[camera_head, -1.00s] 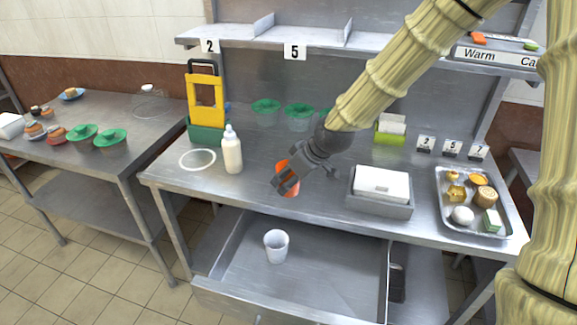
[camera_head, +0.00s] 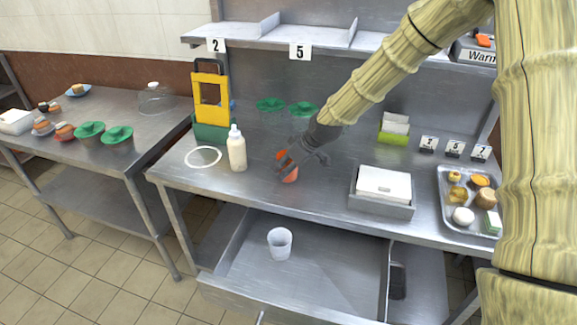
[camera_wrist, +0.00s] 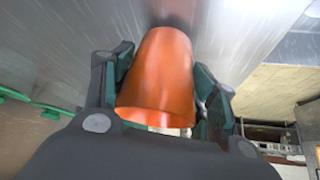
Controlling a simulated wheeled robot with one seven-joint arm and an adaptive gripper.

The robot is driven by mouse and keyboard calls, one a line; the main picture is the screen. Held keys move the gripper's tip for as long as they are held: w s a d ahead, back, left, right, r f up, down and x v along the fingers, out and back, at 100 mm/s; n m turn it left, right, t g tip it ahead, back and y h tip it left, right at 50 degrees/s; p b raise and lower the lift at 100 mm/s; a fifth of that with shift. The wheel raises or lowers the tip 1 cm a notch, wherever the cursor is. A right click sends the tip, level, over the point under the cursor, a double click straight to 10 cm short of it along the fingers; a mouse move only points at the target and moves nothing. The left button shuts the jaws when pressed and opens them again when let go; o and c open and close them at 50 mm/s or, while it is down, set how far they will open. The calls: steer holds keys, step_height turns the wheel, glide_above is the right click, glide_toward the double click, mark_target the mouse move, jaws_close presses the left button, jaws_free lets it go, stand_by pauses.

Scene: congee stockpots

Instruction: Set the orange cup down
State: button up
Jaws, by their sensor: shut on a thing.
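The orange cup (camera_head: 290,176) is at the middle of the steel table, partly hidden by my gripper. In the wrist view the orange cup (camera_wrist: 158,78) sits between the two fingers, with its wider open end toward the camera. My gripper (camera_head: 284,166) is shut on the cup from both sides; the gripper also shows in the wrist view (camera_wrist: 160,88). The cup is at or just above the tabletop (camera_head: 325,190); I cannot tell whether it touches.
A squeeze bottle (camera_head: 237,150) and a white ring (camera_head: 203,157) are left of the cup. A box of white napkins (camera_head: 382,186) stands right, then a food tray (camera_head: 441,212). Below, an open drawer (camera_head: 330,285) holds a white cup (camera_head: 280,243). Green-lidded cups (camera_head: 271,104) stand behind.

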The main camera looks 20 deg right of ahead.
steer(key=shift+f, duration=0.3)
steer(key=shift+f, duration=0.1)
steer(key=o, duration=1)
steer(key=shift+o, duration=0.2)
steer(key=b+v, duration=0.1)
steer(key=v, duration=1.1)
